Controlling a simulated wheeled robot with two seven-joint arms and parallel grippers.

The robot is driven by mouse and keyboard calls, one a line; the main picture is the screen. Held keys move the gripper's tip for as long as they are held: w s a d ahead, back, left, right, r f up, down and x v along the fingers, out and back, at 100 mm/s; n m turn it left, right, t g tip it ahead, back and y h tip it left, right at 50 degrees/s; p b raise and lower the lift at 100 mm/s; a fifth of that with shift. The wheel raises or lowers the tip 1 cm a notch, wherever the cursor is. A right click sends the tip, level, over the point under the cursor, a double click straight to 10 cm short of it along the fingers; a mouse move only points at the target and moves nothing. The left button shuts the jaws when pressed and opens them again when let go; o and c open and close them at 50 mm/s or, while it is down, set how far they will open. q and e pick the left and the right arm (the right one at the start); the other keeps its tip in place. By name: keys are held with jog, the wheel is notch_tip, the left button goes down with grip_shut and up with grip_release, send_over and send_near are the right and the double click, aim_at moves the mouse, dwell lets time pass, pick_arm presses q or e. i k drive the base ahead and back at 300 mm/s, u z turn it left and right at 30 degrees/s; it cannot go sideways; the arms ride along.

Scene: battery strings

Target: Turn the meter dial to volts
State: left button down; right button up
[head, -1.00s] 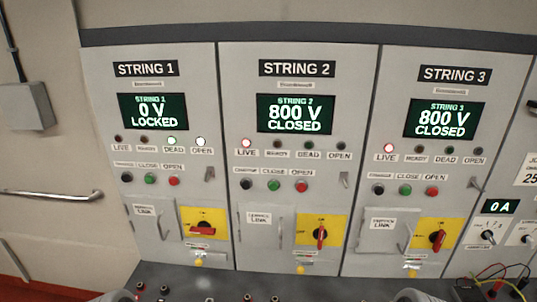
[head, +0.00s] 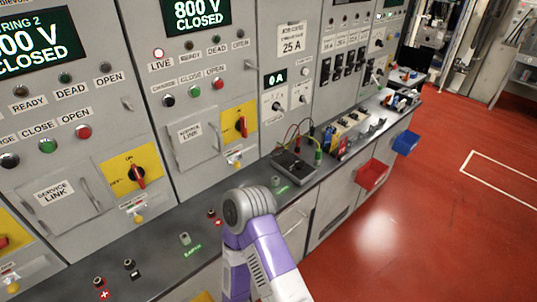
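A dark, flat device (head: 294,167), which looks like the meter, lies on the grey bench in the middle of the head view. Red, yellow and green leads rise around its far side. Its dial is too small to make out, so I cannot tell its setting. One of my arms, purple and white with a grey rounded joint, stands in front of the bench, just left of and nearer than the device. Neither gripper's fingers show.
The grey bench (head: 150,252) carries sockets and several tools farther right. Cabinets with yellow switch plates stand behind it. A panel with a 0 A display (head: 275,78) has two knobs. Red (head: 371,175) and blue (head: 406,143) bins hang in front. Red floor at right is clear.

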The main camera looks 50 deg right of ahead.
aim_at(299, 166)
jog(key=z, duration=3.1)
jog(key=i, duration=1.35)
jog(key=u, duration=2.85)
jog(key=i, duration=0.4)
jog(key=z, duration=0.05)
